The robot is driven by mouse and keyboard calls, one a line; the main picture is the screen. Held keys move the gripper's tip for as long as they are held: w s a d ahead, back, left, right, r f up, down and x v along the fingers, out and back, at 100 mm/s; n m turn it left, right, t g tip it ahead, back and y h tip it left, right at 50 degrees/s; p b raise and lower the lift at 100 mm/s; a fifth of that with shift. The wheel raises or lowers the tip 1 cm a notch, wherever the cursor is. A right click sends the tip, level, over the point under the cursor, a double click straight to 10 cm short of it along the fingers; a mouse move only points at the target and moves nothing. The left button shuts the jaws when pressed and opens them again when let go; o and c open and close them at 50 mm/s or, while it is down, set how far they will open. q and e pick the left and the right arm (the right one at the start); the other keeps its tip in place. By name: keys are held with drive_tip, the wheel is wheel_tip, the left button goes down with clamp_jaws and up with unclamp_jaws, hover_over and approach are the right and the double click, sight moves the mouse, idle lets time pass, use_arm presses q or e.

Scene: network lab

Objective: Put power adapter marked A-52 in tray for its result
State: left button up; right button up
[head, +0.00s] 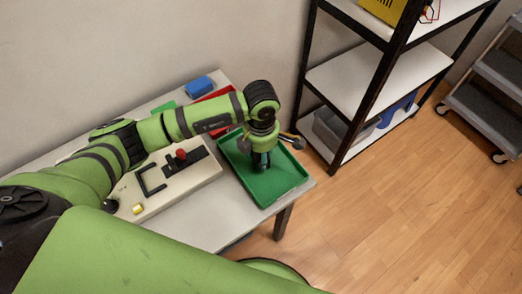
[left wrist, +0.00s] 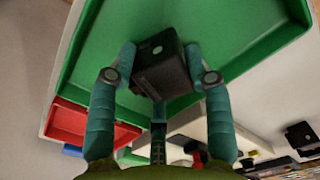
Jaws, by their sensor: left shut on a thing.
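My left gripper (head: 261,163) is over the large green tray (head: 289,185) at the right end of the table. In the left wrist view its two teal fingers (left wrist: 162,62) are shut on a black boxy power adapter (left wrist: 162,78), one finger on each side. The adapter is in front of the green tray floor (left wrist: 225,25); I cannot tell whether it touches it. Its marking is not readable. A red tray (head: 221,93) lies behind the green one, partly hidden by my arm; it also shows in the left wrist view (left wrist: 75,119). My right gripper is not in view.
A pale test board (head: 190,188) with a black bracket, a red knob (head: 181,154) and a yellow block (head: 138,209) is on the table (head: 220,225). A blue block (head: 200,85) is at the back. A shelf rack (head: 345,80) stands to the right, near open wooden floor.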

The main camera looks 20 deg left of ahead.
use_arm(q)
drive_tip(key=shift+f, duration=0.1)
drive_tip(key=shift+f+b, duration=0.15)
drive_tip(key=shift+b, duration=0.15)
drive_tip(key=o, duration=1.3)
drive_tip(key=shift+c, duration=0.2)
drive_tip(key=shift+r+p, duration=0.4)
drive_tip(key=shift+p, duration=0.05)
drive_tip(key=shift+w+r+b, duration=0.1)
drive_tip(key=shift+r+b, duration=0.25)
drive_tip(key=shift+r, duration=0.05)
wheel_tip(320, 180, up, 11)
drive_tip(key=b, duration=0.2)
